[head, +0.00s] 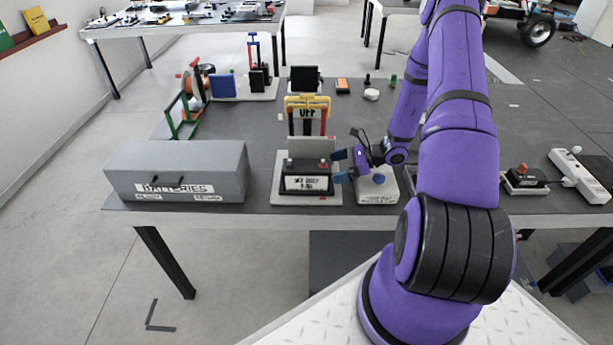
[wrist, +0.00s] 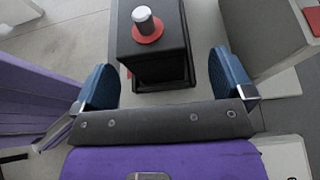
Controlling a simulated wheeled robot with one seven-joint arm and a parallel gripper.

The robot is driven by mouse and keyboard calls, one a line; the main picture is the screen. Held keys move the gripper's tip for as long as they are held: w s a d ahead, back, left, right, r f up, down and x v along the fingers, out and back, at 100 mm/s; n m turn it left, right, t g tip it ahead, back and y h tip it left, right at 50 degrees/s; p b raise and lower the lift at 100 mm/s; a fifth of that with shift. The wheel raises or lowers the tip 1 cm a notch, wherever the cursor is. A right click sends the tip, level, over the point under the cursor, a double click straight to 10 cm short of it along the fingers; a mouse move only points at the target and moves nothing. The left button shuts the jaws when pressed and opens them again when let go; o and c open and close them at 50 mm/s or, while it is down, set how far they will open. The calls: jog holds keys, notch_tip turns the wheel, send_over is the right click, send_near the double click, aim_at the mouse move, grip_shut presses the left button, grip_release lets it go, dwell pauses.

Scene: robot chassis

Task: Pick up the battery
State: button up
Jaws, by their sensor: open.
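The battery (head: 307,182) is a black box with a white label and red on its top. It stands upright on a pale base (head: 282,198) at the table's front edge. My gripper (head: 340,166) is just right of it, with blue fingers pointing left toward it. In the wrist view the battery (wrist: 153,68) shows a metal terminal on a red ring. My open gripper (wrist: 165,78) has one finger on each side of the battery's near end, with visible gaps. The jaws are not closed on it.
A grey case marked BATTERIES (head: 177,172) stands to the left. A panel reading OFF (head: 307,112) rises behind the battery. A pale block with a blue button (head: 377,188) sits under my gripper. Another small black box (head: 525,180) and a power strip (head: 580,177) lie right.

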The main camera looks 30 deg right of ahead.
aim_at(322, 173)
jog(key=shift+s+x, duration=0.15)
jog(key=shift+x, duration=1.2)
jog(key=shift+s+x, duration=0.1)
jog(key=shift+x, duration=1.3)
jog(key=shift+a, duration=0.15)
grip_shut()
